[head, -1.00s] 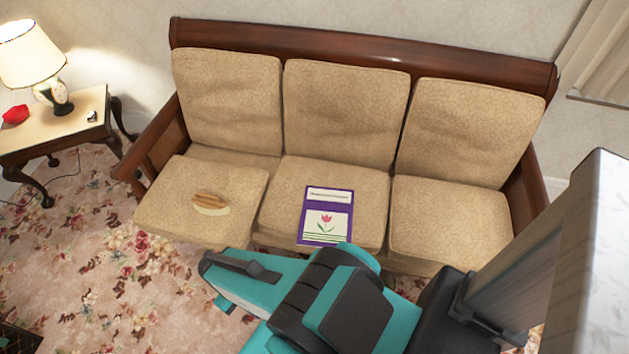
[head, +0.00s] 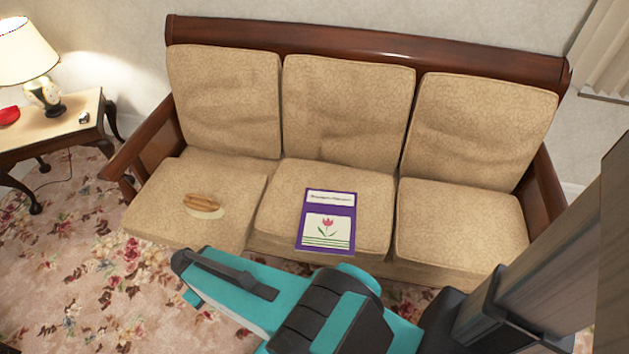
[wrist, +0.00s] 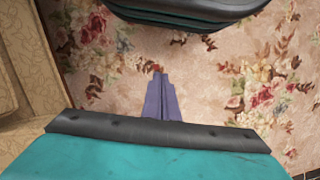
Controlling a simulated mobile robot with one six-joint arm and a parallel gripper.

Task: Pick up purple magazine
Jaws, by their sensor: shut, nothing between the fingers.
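The purple magazine (head: 326,219) has a white title strip and a pink tulip on its cover. In the head view it lies flat on the middle seat cushion of the sofa, near the front edge, with its cover fully visible. My arm is below it in the picture, in front of the sofa. My gripper (wrist: 159,80) shows in the wrist view as two bluish-purple fingers closed together, empty, over the flowered carpet. The magazine is not in the wrist view. I cannot make out the fingers in the head view.
The beige sofa (head: 460,213) has a dark wooden frame. A hot-dog-like item on a plate (head: 204,207) lies on its left cushion. A side table (head: 60,124) with a lamp (head: 36,62) stands at the left. Open carpet (head: 80,265) lies at the lower left.

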